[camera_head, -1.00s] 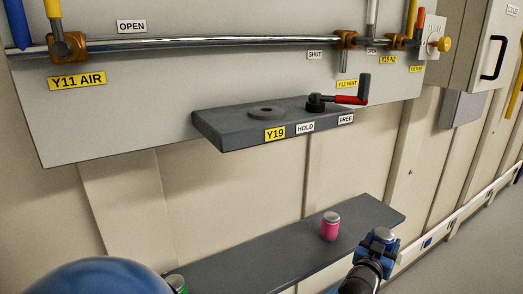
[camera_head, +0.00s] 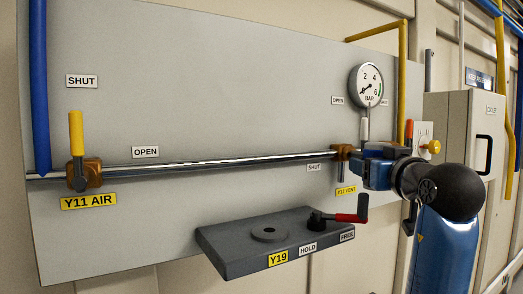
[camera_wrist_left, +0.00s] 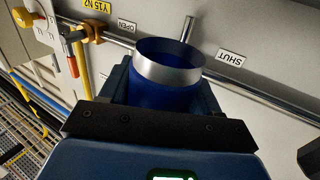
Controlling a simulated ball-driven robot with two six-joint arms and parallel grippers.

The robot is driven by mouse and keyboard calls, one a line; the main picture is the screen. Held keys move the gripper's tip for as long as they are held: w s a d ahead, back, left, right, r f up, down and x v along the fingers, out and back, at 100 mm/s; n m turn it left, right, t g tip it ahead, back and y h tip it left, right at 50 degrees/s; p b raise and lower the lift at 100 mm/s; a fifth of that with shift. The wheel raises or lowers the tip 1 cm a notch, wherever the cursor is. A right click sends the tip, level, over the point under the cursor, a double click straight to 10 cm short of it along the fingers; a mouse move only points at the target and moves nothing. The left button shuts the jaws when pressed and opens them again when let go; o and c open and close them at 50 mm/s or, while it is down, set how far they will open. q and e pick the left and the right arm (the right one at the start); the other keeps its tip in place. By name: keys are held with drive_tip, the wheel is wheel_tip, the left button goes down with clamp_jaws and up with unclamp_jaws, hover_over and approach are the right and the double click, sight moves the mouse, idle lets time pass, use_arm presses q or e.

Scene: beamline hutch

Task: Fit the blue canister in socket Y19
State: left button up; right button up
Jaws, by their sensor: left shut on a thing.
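The blue canister (camera_wrist_left: 165,92), with a silver rim, sits between the jaws of my left gripper (camera_head: 374,170). The rim faces up in the left wrist view. In the head view the gripper is in front of the wall panel, by the Y12 VENT label, above and right of socket Y19. Socket Y19 (camera_head: 268,234) is a ring with a dark hole on the grey ledge (camera_head: 225,250), and it looks empty. A red-handled lever (camera_head: 345,217) beside it points towards the FREE label. The canister is mostly hidden by the gripper in the head view. My right gripper is out of view.
A steel pipe (camera_head: 230,160) runs along the panel above the ledge, with a yellow-handled valve (camera_head: 77,140) at left. A pressure gauge (camera_head: 367,86) is above the gripper. A grey cabinet (camera_head: 463,130) stands at right. The space above the socket is clear.

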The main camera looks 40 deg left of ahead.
use_arm(q)
drive_tip(key=s+a+r+n+g+y, duration=0.15)
drive_tip(key=s+a+n+g, duration=0.35)
drive_tip(key=s, duration=0.6)
drive_tip(key=s+a+r+n+g+y, duration=0.1)
drive_tip(key=s+a+n+g+y, duration=0.2)
drive_tip(key=s+a+g, duration=0.55)
drive_tip(key=shift+t, duration=0.95)
drive_tip(key=shift+s+d+f+b, duration=0.35)
drive_tip(key=shift+d+f+b, duration=0.25)
drive_tip(key=shift+f, duration=0.4)
drive_tip(key=shift+s+d+f+b, duration=0.4)
drive_tip(key=shift+f+b, duration=0.35)
drive_tip(key=shift+f, duration=0.3)
drive_tip(key=shift+s+d+f+b, duration=0.3)
drive_tip(key=shift+d+f+b, duration=0.3)
drive_tip(key=shift+f, duration=0.4)
drive_tip(key=shift+d, duration=0.15)
drive_tip(key=shift+f+b, duration=0.65)
drive_tip(key=o, duration=1.3)
drive_tip(key=shift+d, duration=0.1)
